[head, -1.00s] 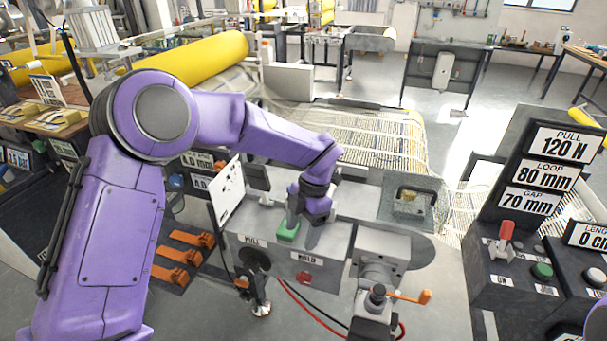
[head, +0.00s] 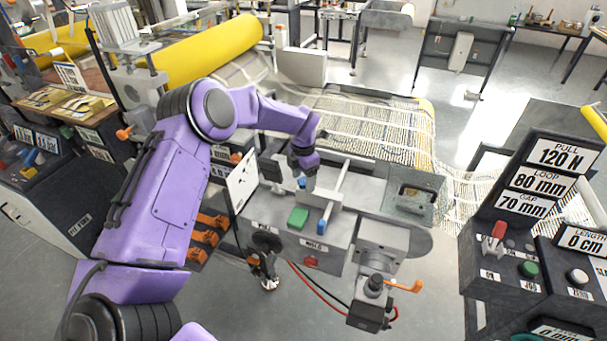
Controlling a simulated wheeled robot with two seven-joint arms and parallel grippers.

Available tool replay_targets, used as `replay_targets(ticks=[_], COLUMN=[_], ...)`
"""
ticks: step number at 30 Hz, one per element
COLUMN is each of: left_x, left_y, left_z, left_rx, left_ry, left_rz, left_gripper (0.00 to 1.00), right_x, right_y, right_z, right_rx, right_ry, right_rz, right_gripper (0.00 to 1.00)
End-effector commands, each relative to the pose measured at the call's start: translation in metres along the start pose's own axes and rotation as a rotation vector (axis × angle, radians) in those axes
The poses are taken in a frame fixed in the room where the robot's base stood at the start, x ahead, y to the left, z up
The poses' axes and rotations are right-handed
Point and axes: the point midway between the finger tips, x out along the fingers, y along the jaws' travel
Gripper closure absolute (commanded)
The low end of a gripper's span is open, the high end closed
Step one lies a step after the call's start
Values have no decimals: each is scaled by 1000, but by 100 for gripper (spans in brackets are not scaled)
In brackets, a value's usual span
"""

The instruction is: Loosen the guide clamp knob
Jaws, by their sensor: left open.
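An orange knob (head: 124,133) sticks out from the grey roller stand at the left. An orange-tipped handle (head: 405,287) sits on the grey motor-like unit at the front of the machine. No label shows which of them is the guide clamp knob. My left gripper (head: 308,184) is open and points down over the machine's top plate, far to the right of the left knob and behind the handle. It is beyond the green block (head: 298,218) and left of a white bar with a blue end (head: 334,197). Its fingertips are small and partly hidden. My right gripper is not in view.
A white panel (head: 242,180) stands upright beside my left forearm. Several orange clamps (head: 208,238) lie at the machine's left. The yellow roll (head: 208,50) and mesh (head: 372,130) are behind. A control console (head: 500,265) stands at the right.

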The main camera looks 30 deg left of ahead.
Motion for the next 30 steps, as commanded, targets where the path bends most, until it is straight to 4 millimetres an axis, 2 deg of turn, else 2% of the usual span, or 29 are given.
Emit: replay_targets(ticks=[7,8,12,13,22,30], left_x=[2,2,2,2,4,7], left_y=[0,0,0,0,0,0], left_z=[0,0,0,0,0,0], left_rx=[1,1,1,1,-24,-167], left_ry=[0,0,0,0,-2,-3], left_rz=[1,1,1,1,0,0], left_gripper=[30,33,79,86,86,86], right_x=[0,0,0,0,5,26], right_y=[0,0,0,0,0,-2], right_z=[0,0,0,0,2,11], right_rx=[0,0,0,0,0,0], right_ry=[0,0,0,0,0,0], right_rz=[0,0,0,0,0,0], right_gripper=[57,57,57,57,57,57])
